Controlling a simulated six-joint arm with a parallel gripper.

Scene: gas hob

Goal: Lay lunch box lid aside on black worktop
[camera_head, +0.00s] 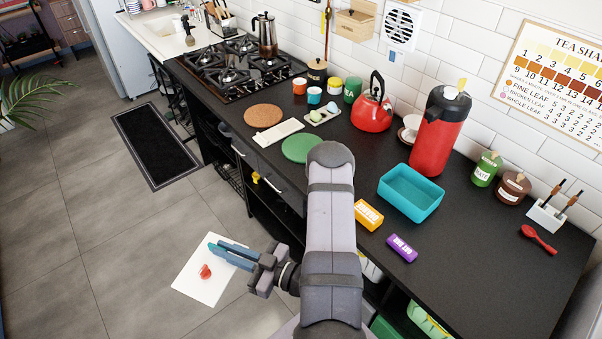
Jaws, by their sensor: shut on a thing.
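The lunch box (436,203) is an open turquoise rectangular box on the black worktop (480,245), right of my arm, with no lid on it. My gripper (254,262) is out to the left of my arm, beyond the worktop's front edge and over the floor side. It is shut on a flat blue-teal piece, seen nearly edge-on, which looks like the lunch box lid (225,249). The lid sticks out to the left, clear of the worktop. The exact grip is hard to make out.
An orange pack (369,215) and a purple pack (402,248) lie in front of the box. Bare worktop lies at front right. A white sheet (203,288) is below my gripper.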

